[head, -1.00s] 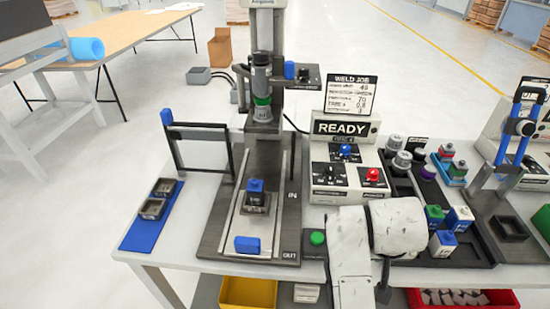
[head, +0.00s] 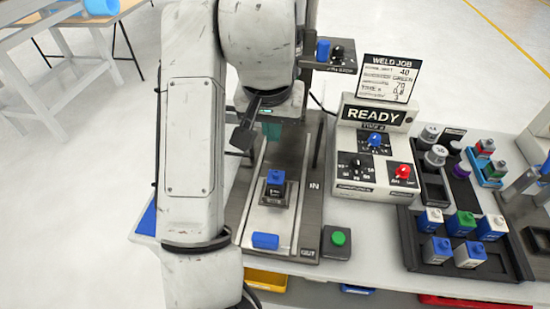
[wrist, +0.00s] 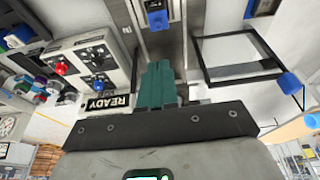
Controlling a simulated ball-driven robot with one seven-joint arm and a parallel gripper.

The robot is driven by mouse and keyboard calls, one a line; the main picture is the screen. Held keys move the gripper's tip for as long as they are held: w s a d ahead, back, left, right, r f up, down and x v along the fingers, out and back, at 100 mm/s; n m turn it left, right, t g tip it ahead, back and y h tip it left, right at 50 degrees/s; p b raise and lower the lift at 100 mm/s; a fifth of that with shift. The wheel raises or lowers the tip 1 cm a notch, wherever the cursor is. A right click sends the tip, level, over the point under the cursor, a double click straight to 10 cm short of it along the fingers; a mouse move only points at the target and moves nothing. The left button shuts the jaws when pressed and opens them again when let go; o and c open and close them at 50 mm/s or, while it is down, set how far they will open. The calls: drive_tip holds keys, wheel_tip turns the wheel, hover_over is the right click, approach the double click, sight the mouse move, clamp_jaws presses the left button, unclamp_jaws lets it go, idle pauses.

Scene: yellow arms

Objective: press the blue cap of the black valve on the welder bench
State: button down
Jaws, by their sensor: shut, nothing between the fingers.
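The black valve (head: 275,190) stands upright in a holder on the welder's slide plate, with its blue cap (head: 275,176) on top. The cap also shows at the top of the wrist view (wrist: 157,20). My gripper (head: 271,132) has teal fingers pointing down over the slide, behind the valve in the head view and apart from the cap. In the wrist view the fingers (wrist: 157,85) are together with nothing between them. My arm hides most of the welder column and the bench's left side.
A blue block (head: 265,241) lies at the slide's front, beside a green button (head: 338,238). The READY control box (head: 375,150) stands right of the slide. A black tray (head: 425,258) holds several capped blocks. A dark frame (wrist: 235,72) stands beside the slide in the wrist view.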

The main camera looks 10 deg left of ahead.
drive_tip(key=shift+f, duration=0.15)
drive_tip(key=b, duration=0.1)
approach(277, 172)
drive_tip(key=x, duration=0.5)
drive_tip(key=shift+w+f, duration=0.2)
drive_tip(key=shift+f, duration=0.55)
